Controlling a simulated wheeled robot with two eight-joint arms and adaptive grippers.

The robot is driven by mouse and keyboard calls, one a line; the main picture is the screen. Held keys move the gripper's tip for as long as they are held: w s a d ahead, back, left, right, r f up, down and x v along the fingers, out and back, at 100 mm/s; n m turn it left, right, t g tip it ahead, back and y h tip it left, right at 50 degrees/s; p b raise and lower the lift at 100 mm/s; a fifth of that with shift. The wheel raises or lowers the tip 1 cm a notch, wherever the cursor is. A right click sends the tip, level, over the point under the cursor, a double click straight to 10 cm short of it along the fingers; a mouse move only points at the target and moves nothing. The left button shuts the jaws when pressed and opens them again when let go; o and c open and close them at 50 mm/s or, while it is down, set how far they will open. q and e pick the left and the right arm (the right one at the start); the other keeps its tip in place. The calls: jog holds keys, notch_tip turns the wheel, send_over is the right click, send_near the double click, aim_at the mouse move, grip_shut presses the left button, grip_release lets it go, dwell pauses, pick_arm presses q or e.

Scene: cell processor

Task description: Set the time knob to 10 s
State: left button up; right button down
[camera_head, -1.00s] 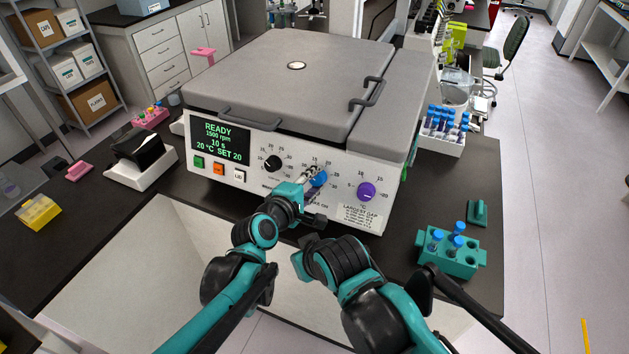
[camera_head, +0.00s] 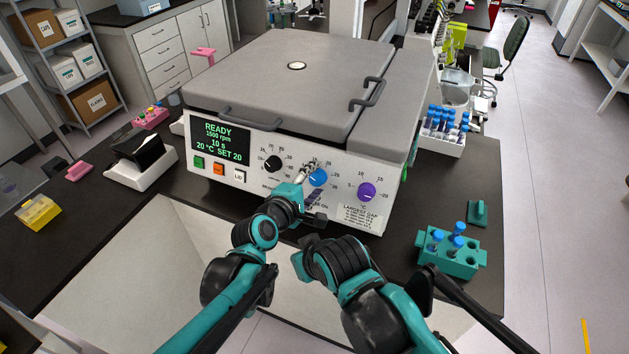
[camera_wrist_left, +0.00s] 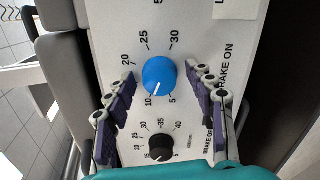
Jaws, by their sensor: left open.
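The centrifuge-like machine (camera_head: 285,85) has a display (camera_head: 220,140) reading READY, 1500 rpm, 10 s, 20 °C SET 20. A blue knob (camera_head: 318,177) sits on its front panel between a black knob (camera_head: 273,163) and a purple knob (camera_head: 367,191). In the left wrist view the blue knob (camera_wrist_left: 160,76) has its white pointer at the 10 mark. My left gripper (camera_head: 309,172) is open, its fingers on either side of the blue knob with gaps in the left wrist view. My right arm shows at lower centre; its gripper fingers are not visible.
A black-and-white device (camera_head: 140,160) stands at left.

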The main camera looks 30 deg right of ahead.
aim_at(324, 150)
pick_arm(q)
jog(key=shift+r, duration=0.1)
